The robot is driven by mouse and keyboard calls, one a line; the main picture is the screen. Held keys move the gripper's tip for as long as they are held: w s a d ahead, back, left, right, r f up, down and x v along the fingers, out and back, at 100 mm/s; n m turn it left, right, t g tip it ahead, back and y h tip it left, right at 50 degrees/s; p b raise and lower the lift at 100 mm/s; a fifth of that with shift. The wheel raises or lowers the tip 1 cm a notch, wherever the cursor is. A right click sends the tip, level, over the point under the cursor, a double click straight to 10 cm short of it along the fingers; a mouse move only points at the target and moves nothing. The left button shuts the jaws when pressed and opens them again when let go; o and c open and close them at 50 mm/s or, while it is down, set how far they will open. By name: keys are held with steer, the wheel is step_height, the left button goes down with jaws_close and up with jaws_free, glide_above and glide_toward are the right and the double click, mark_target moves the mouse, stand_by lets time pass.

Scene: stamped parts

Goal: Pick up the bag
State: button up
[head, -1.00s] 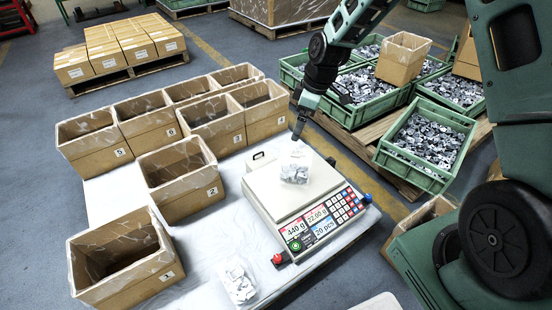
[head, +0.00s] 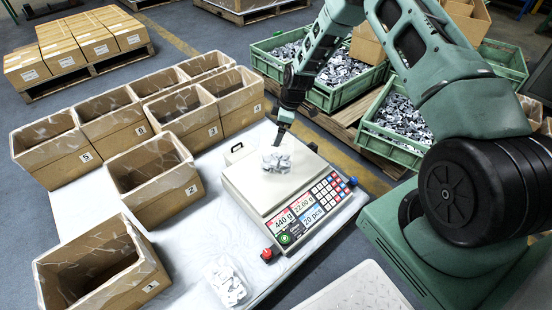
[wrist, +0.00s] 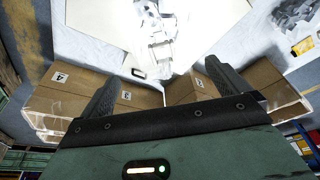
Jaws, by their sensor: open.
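A clear bag of grey metal parts (head: 277,160) sits on the plate of the weighing scale (head: 255,192), whose display reads 440 g and 20 pcs. The bag also shows in the wrist view (wrist: 158,40), ahead of and between the fingers. My gripper (head: 280,141) is open and points down just above the bag's far side. In the wrist view its two fingers (wrist: 162,68) stand wide apart with nothing gripped. Whether a finger touches the bag I cannot tell. A second clear bag of parts (head: 226,281) lies on the white table near its front edge.
Several open cardboard boxes stand left of and behind the scale; the box marked 2 (head: 155,182) is closest to it. Green crates of parts (head: 398,122) stand on pallets beyond the table. The white tabletop (head: 190,240) is bare between scale and front boxes.

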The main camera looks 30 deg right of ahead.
steer(key=shift+s+b+x, duration=0.15)
steer(key=shift+b+x, duration=0.3)
steer(key=shift+x, duration=1.15)
steer(key=shift+s+b+x, duration=0.2)
steer(key=shift+b+x, duration=0.2)
steer(key=shift+x, duration=1.15)
steer(key=c, duration=1.8)
step_height(320, 180, up, 10)
steer(key=p, duration=0.3)
steer(key=s+a+r+p, duration=0.1)
steer(key=a+r+p, duration=0.1)
steer(key=a, duration=0.6)
steer(key=s+a+r+p, duration=0.2)
steer(key=a+r, duration=0.1)
steer(key=a, duration=0.6)
steer(key=shift+s+a+r+b, duration=0.25)
steer(key=shift+s+a+b, duration=1.25)
steer(key=shift+a, duration=6.75)
steer(key=shift+s+a+r+b, duration=0.25)
steer(key=shift+s+a+b, duration=1.2)
steer(key=shift+a, duration=6.85)
steer(key=shift+s+a+r+b, duration=0.3)
steer(key=shift+s+a+b, duration=1.15)
steer(key=shift+a, duration=6.8)
steer(key=shift+s, duration=0.1)
